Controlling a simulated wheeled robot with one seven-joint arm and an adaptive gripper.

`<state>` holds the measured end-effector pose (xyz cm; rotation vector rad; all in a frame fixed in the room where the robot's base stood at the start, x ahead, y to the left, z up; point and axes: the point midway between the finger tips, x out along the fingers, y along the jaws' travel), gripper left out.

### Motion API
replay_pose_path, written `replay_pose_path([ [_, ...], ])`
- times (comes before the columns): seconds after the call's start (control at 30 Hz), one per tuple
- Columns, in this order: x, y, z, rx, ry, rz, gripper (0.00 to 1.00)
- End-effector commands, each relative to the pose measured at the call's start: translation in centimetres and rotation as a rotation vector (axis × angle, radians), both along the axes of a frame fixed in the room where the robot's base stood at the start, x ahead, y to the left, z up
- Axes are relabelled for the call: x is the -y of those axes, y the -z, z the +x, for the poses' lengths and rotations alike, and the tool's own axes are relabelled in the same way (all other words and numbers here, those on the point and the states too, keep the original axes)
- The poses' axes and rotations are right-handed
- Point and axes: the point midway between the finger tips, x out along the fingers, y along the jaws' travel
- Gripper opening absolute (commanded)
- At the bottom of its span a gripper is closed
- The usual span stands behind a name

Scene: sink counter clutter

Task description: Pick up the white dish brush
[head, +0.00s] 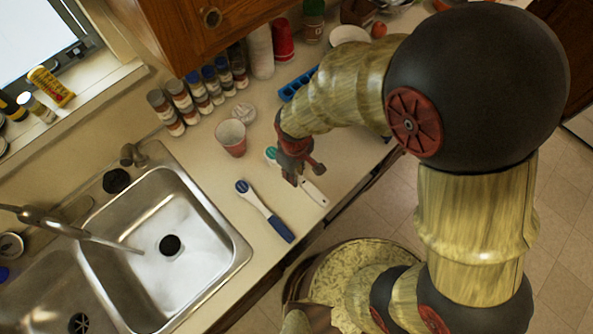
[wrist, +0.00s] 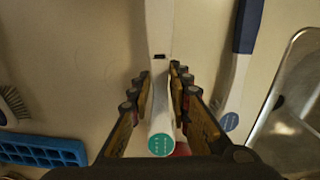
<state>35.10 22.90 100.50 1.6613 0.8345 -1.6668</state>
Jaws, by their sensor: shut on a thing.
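The white dish brush (head: 314,193) is on the counter side of the sink in the head view, its white handle pointing to the lower right. Its teal round end (head: 271,155) shows on the other side of my gripper (head: 292,178). In the wrist view the white brush (wrist: 160,30) runs between the two fingers of my gripper (wrist: 160,76), with its teal disc (wrist: 161,145) close to the palm. My gripper is shut on it. My fingers hide part of its middle in the head view. I cannot tell whether it touches the counter.
A blue-handled brush (head: 267,215) lies beside it, toward the sink (head: 208,203). A red and white cup (head: 231,138), a row of spice jars (head: 200,92) and a blue tray (head: 297,84) stand farther back. The counter's front edge is close to the white handle.

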Motion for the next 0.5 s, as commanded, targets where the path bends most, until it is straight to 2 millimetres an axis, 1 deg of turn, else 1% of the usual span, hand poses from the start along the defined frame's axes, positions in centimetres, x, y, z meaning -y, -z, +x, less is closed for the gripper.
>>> replay_pose_path([
  [0.03,-0.3,-1.6,-0.9,0.006,-0.005,0.004,0.0],
  [0.17,-0.6,-4.4,-3.4,0.006,-0.005,0.005,0.0],
  [0.2,-0.7,-4.6,-4.6,0.003,-0.007,0.002,0.0],
  [0.3,-1.1,-5.6,-6.9,0.004,-0.006,0.003,0.0],
  [0.4,-1.3,-6.4,-8.8,0.003,-0.006,0.002,0.0],
  [0.5,-1.5,-7.0,-10.2,0.003,-0.005,0.002,0.0],
])
